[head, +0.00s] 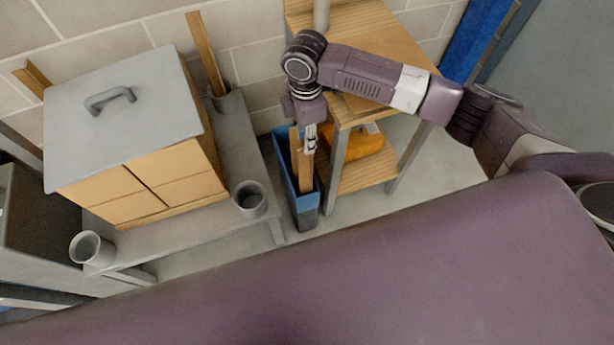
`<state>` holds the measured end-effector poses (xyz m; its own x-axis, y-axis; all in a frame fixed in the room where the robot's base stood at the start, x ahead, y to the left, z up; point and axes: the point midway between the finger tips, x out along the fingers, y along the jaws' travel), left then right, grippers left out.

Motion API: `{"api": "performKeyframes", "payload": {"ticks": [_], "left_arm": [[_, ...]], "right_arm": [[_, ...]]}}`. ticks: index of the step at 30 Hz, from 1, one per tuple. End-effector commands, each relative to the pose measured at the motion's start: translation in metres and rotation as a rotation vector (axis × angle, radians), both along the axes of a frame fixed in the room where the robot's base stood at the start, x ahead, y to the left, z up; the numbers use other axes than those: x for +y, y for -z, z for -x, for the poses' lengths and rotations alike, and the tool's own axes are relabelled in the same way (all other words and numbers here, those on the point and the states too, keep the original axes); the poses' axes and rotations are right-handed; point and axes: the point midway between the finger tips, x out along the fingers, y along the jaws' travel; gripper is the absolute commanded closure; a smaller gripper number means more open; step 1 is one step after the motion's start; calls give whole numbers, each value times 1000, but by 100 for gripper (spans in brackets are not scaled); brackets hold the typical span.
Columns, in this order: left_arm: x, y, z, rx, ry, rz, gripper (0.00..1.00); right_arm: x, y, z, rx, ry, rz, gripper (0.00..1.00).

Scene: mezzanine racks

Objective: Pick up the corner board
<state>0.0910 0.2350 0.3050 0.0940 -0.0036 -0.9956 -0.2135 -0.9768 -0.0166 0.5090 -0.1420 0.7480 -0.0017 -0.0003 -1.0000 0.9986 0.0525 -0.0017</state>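A long, narrow tan board (301,172), which looks like the corner board, stands nearly upright in a blue and dark grey bin (306,210) on the floor. Its lower end is hidden inside the bin. My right gripper (310,146) points down at the board's upper part, with its fingers overlapping the board in the head view. I cannot tell whether the fingers are closed on it or just beside it. My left gripper is out of view.
A wooden rack (372,180) with an orange object (362,142) on its lower shelf stands right of the bin. A grey bench (180,232) on the left carries a wooden box with a grey lid (125,110), grey cups (249,199) and another upright board (204,52).

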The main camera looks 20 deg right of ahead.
Motion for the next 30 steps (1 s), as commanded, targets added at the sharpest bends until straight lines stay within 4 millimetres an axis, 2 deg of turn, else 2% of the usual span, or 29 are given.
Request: {"api": "performKeyframes", "payload": {"ticks": [10,19,26,30], "left_arm": [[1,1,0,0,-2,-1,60],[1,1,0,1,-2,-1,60],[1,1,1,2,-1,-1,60],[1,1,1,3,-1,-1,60]], "right_arm": [[0,48,0,0,1,1,73],[0,53,0,-2,0,0,73],[0,53,0,-2,0,0,98],[0,52,0,-2,0,0,100]]}}
